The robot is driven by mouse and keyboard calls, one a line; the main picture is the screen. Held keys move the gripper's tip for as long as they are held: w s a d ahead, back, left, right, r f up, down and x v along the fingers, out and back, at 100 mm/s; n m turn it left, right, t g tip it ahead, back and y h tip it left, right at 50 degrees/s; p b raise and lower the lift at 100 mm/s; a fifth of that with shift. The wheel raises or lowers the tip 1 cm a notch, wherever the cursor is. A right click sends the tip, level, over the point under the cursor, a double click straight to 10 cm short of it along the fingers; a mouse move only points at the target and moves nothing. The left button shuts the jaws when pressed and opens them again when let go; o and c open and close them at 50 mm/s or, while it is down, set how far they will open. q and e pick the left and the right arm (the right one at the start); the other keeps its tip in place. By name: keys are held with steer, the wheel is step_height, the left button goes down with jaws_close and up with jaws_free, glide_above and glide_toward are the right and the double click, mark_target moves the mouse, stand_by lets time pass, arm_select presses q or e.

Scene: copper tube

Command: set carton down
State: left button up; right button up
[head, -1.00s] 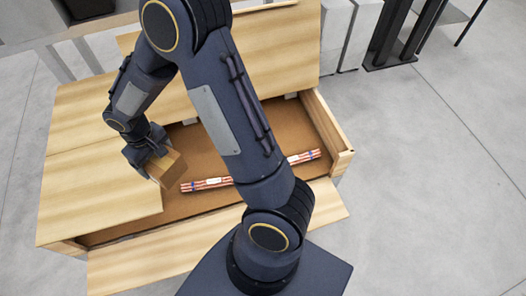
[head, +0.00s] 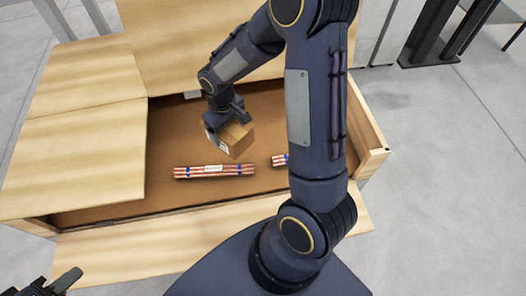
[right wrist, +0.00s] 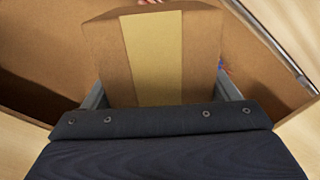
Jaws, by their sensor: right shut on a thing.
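A small brown carton (head: 236,137) with a white label is held in my right gripper (head: 222,122), inside the outline of the open wooden crate (head: 368,135). In the right wrist view the carton (right wrist: 192,55) with its tan tape strip sits between the two fingers of the gripper (right wrist: 160,95). I cannot tell whether its underside touches the crate floor. My left gripper (head: 50,284) shows only in part at the lower left corner, away from the carton; its jaw state is unclear.
A bundle of copper tubes (head: 214,171) with blue bands lies on the crate's brown floor, in front of the carton. A second bundle (head: 279,160) is partly hidden by my right arm. Wooden lid panels (head: 85,140) cover the crate's left part. Bare floor shows between carton and left panel.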

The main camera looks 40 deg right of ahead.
steer(key=shift+n, duration=0.6)
steer(key=d+f, duration=0.1)
steer(key=s+d+f+b, duration=0.1)
steer(key=f, duration=0.1)
steer(key=d+f+b, duration=0.1)
steer(key=shift+s+d+f, duration=0.2)
steer(key=shift+f, duration=0.1)
steer(key=w+d+f, duration=0.2)
steer(key=d+f, duration=0.1)
steer(key=w+d+f, duration=0.2)
steer(key=d, duration=0.2)
steer(key=w+d+f, duration=0.2)
steer(key=d+f, duration=0.1)
steer(key=d, duration=0.1)
steer(key=shift+w+f, duration=0.15)
steer(key=shift+f, duration=0.2)
steer(key=shift+w+d+f, duration=0.1)
steer(key=shift+d+f, duration=0.1)
steer(key=shift+f, duration=0.1)
step_height(320, 180, down, 4)
steer(key=shift+w+d+r, duration=0.15)
steer(key=shift+r, duration=0.1)
arm_select(q)
step_height(320, 180, down, 4)
steer(key=shift+f, duration=0.1)
